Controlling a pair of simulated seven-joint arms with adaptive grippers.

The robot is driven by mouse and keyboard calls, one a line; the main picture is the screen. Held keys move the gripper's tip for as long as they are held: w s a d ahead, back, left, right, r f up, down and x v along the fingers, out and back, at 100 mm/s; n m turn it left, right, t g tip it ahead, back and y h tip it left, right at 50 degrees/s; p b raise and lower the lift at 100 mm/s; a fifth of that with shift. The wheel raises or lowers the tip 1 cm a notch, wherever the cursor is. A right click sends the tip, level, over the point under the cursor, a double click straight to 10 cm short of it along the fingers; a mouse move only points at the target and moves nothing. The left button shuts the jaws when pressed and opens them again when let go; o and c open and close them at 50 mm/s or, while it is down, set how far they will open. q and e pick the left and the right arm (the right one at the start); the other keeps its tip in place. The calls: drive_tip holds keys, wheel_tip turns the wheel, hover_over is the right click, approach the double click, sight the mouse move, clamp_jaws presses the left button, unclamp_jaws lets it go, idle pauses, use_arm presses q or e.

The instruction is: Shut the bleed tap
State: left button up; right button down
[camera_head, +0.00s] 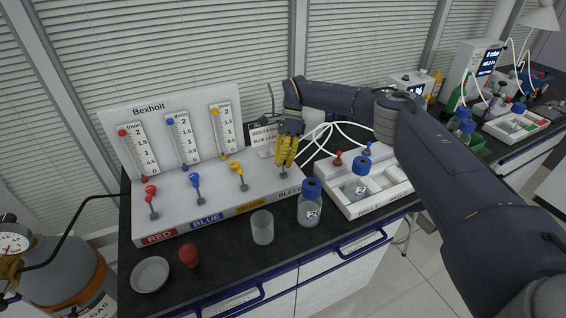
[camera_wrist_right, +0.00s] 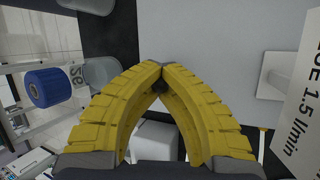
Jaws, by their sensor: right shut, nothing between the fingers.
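The white valve panel (camera_head: 215,205) labelled Bexholt stands on the black bench, with RED, BLUE, YELLOW and BLEED markings along its front. The bleed tap's place is at the right end, above the BLEED label (camera_head: 289,192). My right gripper (camera_head: 285,164) is right over that end, yellow fingers pointing down. It hides most of the bleed tap, so I cannot tell how its handle is turned or whether I touch it. In the right wrist view the yellow fingers (camera_wrist_right: 160,68) meet at the tips with nothing between them. My left gripper is not in view.
A blue-capped bottle (camera_head: 309,208) and a clear beaker (camera_head: 262,228) stand close in front of the panel. A white tray (camera_head: 349,208) with bottles is to the right. A dish (camera_head: 150,275) and red bulb (camera_head: 188,256) sit front left. A sign (camera_head: 266,135) stands behind my gripper.

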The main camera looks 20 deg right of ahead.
drive_tip(key=c, duration=2.2)
unclamp_jaws()
drive_tip(key=shift+a+r, duration=0.1)
drive_tip(key=shift+r, duration=0.05)
drive_tip(key=c, duration=1.3)
unclamp_jaws()
drive_tip(key=shift+v, duration=5.95)
